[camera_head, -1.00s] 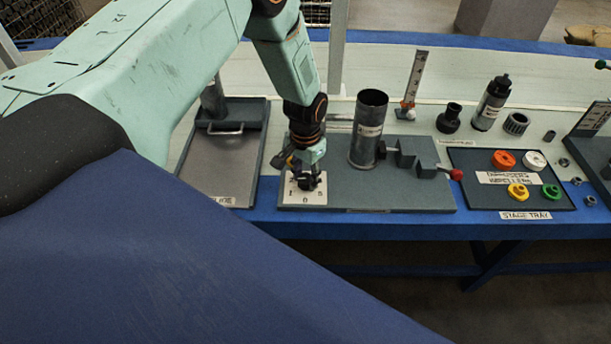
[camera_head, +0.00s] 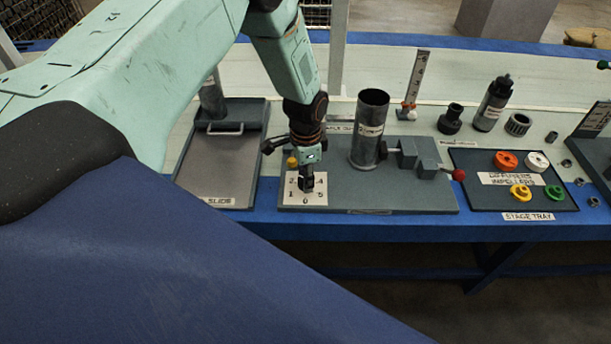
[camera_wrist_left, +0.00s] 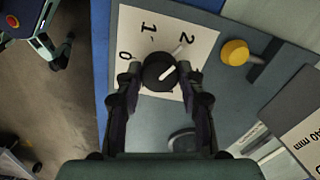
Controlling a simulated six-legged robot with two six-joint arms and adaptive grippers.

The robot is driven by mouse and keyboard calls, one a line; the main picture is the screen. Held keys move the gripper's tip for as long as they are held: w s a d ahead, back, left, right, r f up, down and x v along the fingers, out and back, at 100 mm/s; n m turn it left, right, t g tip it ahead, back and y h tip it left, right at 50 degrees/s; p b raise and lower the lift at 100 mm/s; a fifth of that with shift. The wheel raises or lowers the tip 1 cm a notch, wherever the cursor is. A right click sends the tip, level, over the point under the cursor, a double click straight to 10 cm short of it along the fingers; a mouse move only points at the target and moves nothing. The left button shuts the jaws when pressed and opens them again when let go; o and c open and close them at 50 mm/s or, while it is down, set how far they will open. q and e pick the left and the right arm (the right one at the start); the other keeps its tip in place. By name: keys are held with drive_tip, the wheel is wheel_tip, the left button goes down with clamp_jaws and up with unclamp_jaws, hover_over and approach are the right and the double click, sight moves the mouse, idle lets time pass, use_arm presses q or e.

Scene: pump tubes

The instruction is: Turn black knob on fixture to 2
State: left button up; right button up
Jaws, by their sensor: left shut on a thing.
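The black knob (camera_wrist_left: 160,72) sits on a white numbered dial plate (camera_wrist_left: 140,20) in the left wrist view. Its white line slants up and right, toward the side of the 2. The plate's 0, 1 and 2 show around the knob. My left gripper (camera_wrist_left: 166,80) is shut on the knob, with one finger on each side. In the head view my left gripper (camera_head: 306,186) points down over the dial plate (camera_head: 293,203) and hides most of the knob. My right gripper is not in view.
A yellow button (camera_wrist_left: 235,52) stands beside the dial plate. A metal cylinder (camera_head: 369,135) and a grey block with a red-tipped lever (camera_head: 459,175) stand to the right on the fixture base (camera_head: 400,198). The slide tray (camera_head: 215,178) lies left, the stage tray (camera_head: 490,198) right.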

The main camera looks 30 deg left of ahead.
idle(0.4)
use_arm(q)
drive_tip(key=o, duration=1.2)
drive_tip(key=shift+w, duration=0.1)
wheel_tip(320, 180, up, 12)
